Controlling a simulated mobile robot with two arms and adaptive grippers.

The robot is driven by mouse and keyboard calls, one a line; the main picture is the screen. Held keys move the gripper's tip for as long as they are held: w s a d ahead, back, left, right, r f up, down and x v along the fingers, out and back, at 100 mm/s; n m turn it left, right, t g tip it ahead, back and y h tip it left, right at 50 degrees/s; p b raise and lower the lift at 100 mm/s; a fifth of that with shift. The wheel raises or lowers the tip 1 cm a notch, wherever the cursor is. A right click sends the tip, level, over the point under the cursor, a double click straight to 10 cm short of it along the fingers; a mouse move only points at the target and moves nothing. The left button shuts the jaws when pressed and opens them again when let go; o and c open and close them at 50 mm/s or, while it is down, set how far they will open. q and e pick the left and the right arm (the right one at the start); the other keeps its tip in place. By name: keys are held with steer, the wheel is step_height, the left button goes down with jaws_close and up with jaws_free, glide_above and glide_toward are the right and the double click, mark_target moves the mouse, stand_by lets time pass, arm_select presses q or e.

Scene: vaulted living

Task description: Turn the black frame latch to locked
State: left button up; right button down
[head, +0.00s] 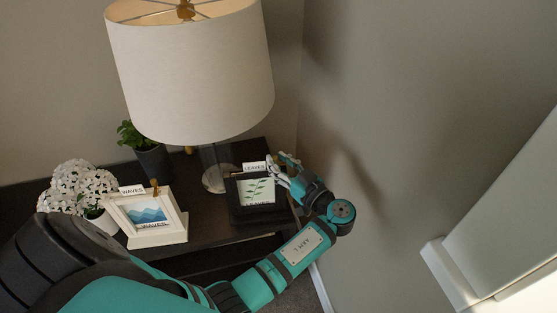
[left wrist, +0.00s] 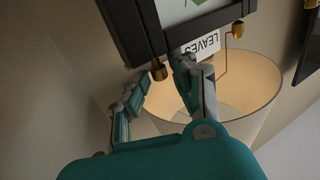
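The black frame (head: 233,205) with a green leaf picture and a LEAVES label stands at the right end of the dark table. In the left wrist view the black frame (left wrist: 129,25) shows close up, upside down. A brass knob (left wrist: 158,71) sticks out at its edge by one corner. A second brass knob (left wrist: 237,30) sits on a bent rod past the label. My left gripper (head: 282,170) is at the frame's upper right corner. In the left wrist view its fingers (left wrist: 160,78) are apart, with the near knob between their tips; contact cannot be told. My right gripper is out of view.
A white frame (head: 172,236) with a WAVES label stands left on the dark table (head: 215,232). White flowers (head: 82,190), a potted plant (head: 152,155) and a large lamp (head: 190,75) stand around it. The wall (head: 400,140) is close on the right.

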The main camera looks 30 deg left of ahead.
arm_select(q)
jaws_close()
steer(key=shift+f, duration=0.1)
steer(key=m+t, duration=0.1)
steer(key=m+t+h+b, duration=0.1)
steer(key=shift+s+a+f+t, duration=0.15)
steer(key=shift+s+t, duration=0.1)
steer(key=shift+t, duration=0.15)
steer(key=shift+m+t+h+b, duration=0.3)
steer(key=shift+t+h, duration=0.1)
steer(key=shift+r+t, duration=0.2)
steer(key=shift+t, duration=0.1)
